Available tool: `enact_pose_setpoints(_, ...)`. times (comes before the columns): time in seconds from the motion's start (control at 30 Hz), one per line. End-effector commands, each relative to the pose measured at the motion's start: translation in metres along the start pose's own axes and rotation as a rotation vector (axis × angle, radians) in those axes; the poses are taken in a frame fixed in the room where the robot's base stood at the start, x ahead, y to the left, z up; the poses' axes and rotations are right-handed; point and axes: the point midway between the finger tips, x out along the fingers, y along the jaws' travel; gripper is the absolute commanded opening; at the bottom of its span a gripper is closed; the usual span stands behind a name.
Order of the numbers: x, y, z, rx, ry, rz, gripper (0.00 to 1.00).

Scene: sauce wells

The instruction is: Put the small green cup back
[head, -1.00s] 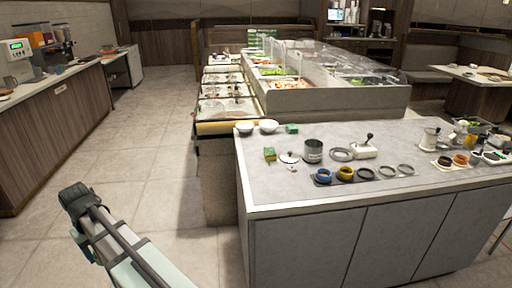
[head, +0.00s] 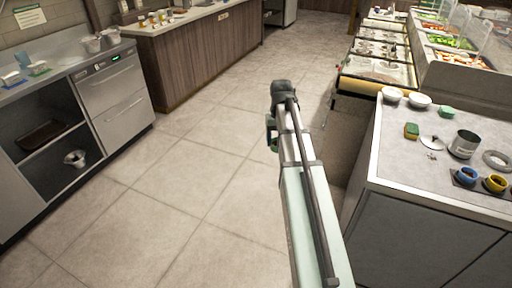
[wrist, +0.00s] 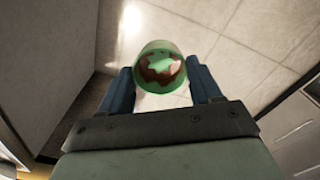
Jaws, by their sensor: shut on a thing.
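The small green cup (wrist: 160,62) is between the two blue fingers of my gripper (wrist: 160,77) in the wrist view. I look into its open mouth and see reddish-brown and pale green patches inside. In the head view only a sliver of the green cup (head: 275,144) shows beside my gripper (head: 271,133), which is shut on it above the open floor, left of the grey counter (head: 405,150). On that counter a blue cup (head: 466,176) and a yellow cup (head: 495,184) sit in a row at the right edge.
A steel appliance (head: 112,85) and shelves line the left. Tiled floor (head: 185,165) is clear between. A buffet stands at the back right.

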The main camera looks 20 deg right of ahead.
Motion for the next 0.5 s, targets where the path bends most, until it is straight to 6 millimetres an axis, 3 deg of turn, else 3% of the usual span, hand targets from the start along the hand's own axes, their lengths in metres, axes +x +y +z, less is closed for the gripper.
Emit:
enact_pose_setpoints(0.03,-0.002,0.019,-0.006,0.022,0.000,0.000,0.33)
enact_pose_setpoints(0.2,-0.007,0.074,-0.015,0.085,0.000,0.000,0.33)
enact_pose_setpoints(0.5,-0.016,0.178,-0.018,0.197,-0.001,0.000,0.33)
